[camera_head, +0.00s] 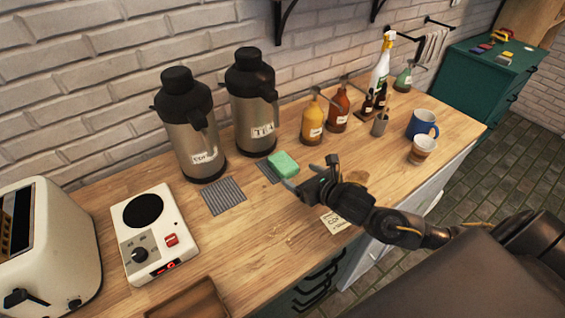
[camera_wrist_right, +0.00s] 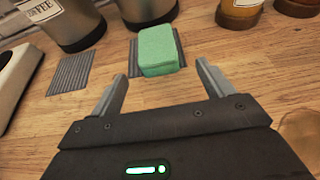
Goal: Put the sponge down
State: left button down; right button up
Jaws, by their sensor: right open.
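The green sponge (camera_head: 283,164) rests on a grey ribbed mat (camera_head: 266,174) in front of the tea dispenser (camera_head: 252,103). In the right wrist view, the sponge (camera_wrist_right: 158,50) lies just beyond the fingertips, with the mat (camera_wrist_right: 134,62) showing around it. My right gripper (camera_head: 302,182) is just in front of the sponge. In the right wrist view, its two fingers (camera_wrist_right: 160,82) are spread apart with nothing between them. My left gripper is not in view.
A coffee dispenser (camera_head: 190,130) stands left of the tea one, with an empty ribbed mat (camera_head: 223,196) before it. A hot plate (camera_head: 150,235) and toaster (camera_head: 45,245) are at left. Sauce bottles (camera_head: 313,122) and a blue mug (camera_head: 421,124) stand right.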

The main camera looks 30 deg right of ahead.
aim_at(292, 171)
jog(key=shift+w+a, duration=0.1)
jog(key=shift+w, duration=0.25)
jog(key=p+x, duration=0.2)
jog(key=x, duration=0.2)
jog(key=shift+w+a+f, duration=0.1)
jog(key=shift+f, duration=0.15)
jog(key=shift+w+f, duration=0.15)
jog(key=shift+w, duration=0.05)
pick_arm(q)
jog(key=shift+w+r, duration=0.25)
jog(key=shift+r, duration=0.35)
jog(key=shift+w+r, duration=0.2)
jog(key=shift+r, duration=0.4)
pick_arm(e)
jog(key=shift+c, duration=0.4)
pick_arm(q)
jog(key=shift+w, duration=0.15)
pick_arm(e)
jog(key=c, duration=1)
jog(key=shift+c, duration=0.2)
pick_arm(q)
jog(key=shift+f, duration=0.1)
